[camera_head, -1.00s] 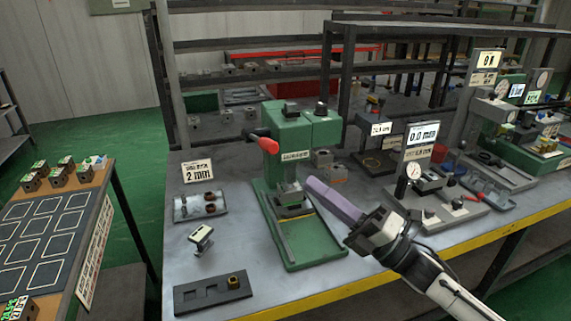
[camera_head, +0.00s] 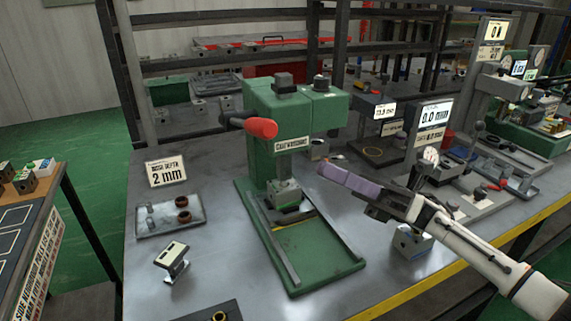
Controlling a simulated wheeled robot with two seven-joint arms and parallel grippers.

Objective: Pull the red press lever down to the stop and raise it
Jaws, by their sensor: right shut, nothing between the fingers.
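The green press (camera_head: 309,105) stands in the middle of the grey bench on a green base plate. Its lever has a red grip (camera_head: 261,129) that sticks out to the left near the top of the press and points toward me. Below the press head, a small block (camera_head: 284,192) sits over the base. My right gripper (camera_head: 326,176) comes in from the lower right, with purple fingers shut and empty. It is to the right of the press, lower than the red grip and apart from it. My left gripper is not in view.
A sign reading 2 mm (camera_head: 166,172), a tray with small rings (camera_head: 169,215) and a small metal block (camera_head: 171,260) are left of the press. A dial gauge stand (camera_head: 429,158) is at the right. A metal block (camera_head: 411,241) sits beneath my right arm.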

